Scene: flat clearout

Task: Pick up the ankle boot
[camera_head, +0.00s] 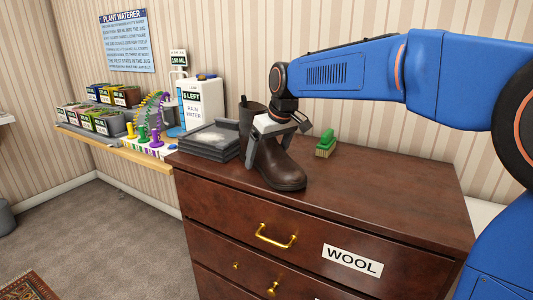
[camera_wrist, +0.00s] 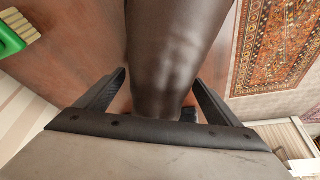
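The dark brown ankle boot (camera_head: 280,165) stands upright on the top of the dresser, its toe toward the right front. In the wrist view the boot (camera_wrist: 170,55) fills the upper middle. My gripper (camera_head: 268,150) is lowered over the boot's upper part from above, with one finger on each side. In the wrist view my gripper (camera_wrist: 160,80) has its fingers spread, their tips close beside the boot's sides. Some dresser top shows between the fingers and the boot lower down. Firm contact cannot be made out. The boot's upper opening is partly hidden by my gripper.
A green brush (camera_head: 326,144) lies right of the boot. The dresser (camera_head: 400,205) has free top on the right. A white rain-water container (camera_head: 203,100) stands further left.

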